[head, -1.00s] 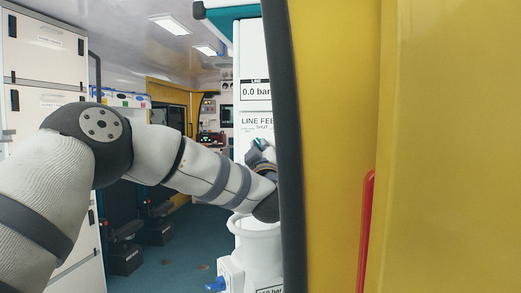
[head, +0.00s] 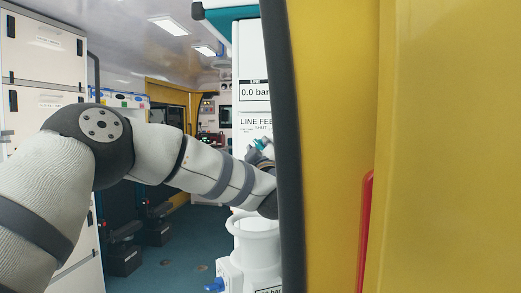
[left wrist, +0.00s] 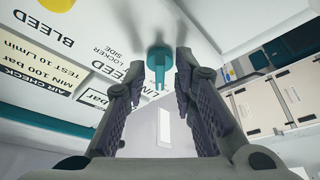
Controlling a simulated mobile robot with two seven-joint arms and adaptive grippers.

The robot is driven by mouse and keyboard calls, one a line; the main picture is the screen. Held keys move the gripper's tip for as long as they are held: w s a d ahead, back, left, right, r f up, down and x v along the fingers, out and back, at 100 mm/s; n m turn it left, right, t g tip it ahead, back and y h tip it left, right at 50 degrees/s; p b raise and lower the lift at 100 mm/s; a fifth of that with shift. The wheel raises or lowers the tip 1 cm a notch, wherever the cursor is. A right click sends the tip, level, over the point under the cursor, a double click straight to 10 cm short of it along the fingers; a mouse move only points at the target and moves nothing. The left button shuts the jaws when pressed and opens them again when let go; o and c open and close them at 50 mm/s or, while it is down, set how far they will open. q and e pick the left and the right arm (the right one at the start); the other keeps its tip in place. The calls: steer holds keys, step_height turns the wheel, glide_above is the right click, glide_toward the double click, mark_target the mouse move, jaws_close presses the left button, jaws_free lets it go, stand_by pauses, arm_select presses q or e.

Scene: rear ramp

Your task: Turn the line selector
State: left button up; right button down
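The line selector, a teal handle (left wrist: 159,68), stands out from a white panel (left wrist: 85,45) with BLEED labels in the left wrist view. In the head view a small teal part (head: 261,143) shows by the LINE FEED / SHUT label. My left gripper (left wrist: 160,64) is open, its two dark fingers on either side of the teal handle. The handle appears between or just past the fingertips; I cannot tell whether they touch it. In the head view the left gripper (head: 262,158) is partly hidden behind the dark door edge. My right gripper is not in view.
A yellow door panel (head: 440,150) with a dark seal (head: 286,150) and red bar (head: 366,230) fills the right side. A white cylinder (head: 258,248) and blue knob (head: 215,284) are below the wrist. White lockers (head: 45,60) stand left; the floor (head: 185,235) shows free room.

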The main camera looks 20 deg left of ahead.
arm_select(q)
steer(key=shift+r, duration=0.1)
